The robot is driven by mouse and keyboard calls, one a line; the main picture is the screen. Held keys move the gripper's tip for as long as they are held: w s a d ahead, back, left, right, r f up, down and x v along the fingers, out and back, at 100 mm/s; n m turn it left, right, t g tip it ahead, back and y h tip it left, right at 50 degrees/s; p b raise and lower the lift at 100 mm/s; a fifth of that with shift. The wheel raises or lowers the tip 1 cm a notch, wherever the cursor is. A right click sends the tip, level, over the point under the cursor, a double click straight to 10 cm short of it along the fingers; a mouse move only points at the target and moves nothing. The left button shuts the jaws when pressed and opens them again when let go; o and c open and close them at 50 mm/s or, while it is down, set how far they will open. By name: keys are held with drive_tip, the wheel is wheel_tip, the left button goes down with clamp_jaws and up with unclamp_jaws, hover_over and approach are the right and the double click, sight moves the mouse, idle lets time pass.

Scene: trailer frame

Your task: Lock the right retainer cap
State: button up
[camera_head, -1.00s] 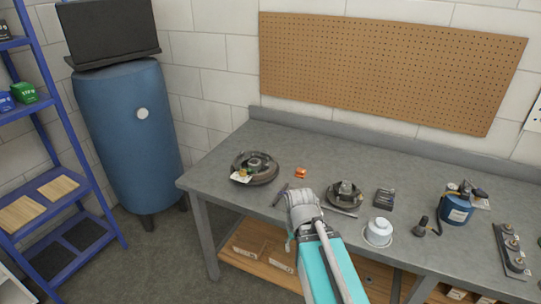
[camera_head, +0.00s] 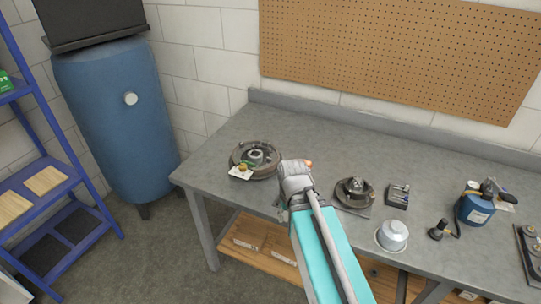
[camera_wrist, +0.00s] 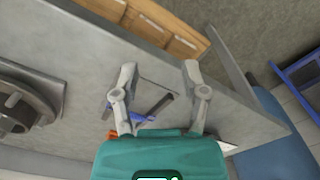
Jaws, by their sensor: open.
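Two dark round hub assemblies lie on the grey workbench (camera_head: 225,165). The right hub (camera_head: 354,192) has a raised centre and sits to the right of my gripper; part of it shows at the left of the wrist view (camera_wrist: 48,92). The left hub (camera_head: 240,157) has a pale card at its front. No retainer cap can be made out clearly on either hub. My gripper (camera_wrist: 161,70) is open, its fingers apart over the bench near its front edge. A blue-handled tool (camera_wrist: 139,117) lies on the bench below and between the fingers. My gripper holds nothing visible.
A small orange item (camera_head: 309,163) is partly hidden behind my gripper. Right of the right hub stand a dark block (camera_head: 397,196), a white-topped cup (camera_head: 393,233) and a blue canister (camera_head: 474,208). A pegboard (camera_head: 390,55) hangs behind. The bench's back strip is clear.

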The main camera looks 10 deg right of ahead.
drive_tip(key=shift+o, duration=0.8)
wheel_tip(320, 180, up, 14)
drive_tip(key=n+p, duration=1.3)
drive_tip(key=p, duration=0.1)
hover_over(268, 158)
drive_tip(key=shift+d, duration=0.1)
drive_tip(key=shift+f+b, duration=0.25)
drive_tip(key=shift+b, duration=0.05)
wheel_tip(268, 158, down, 14)
drive_tip(key=b, duration=1.3)
drive_tip(key=shift+r, duration=0.25)
drive_tip(key=shift+c, duration=0.2)
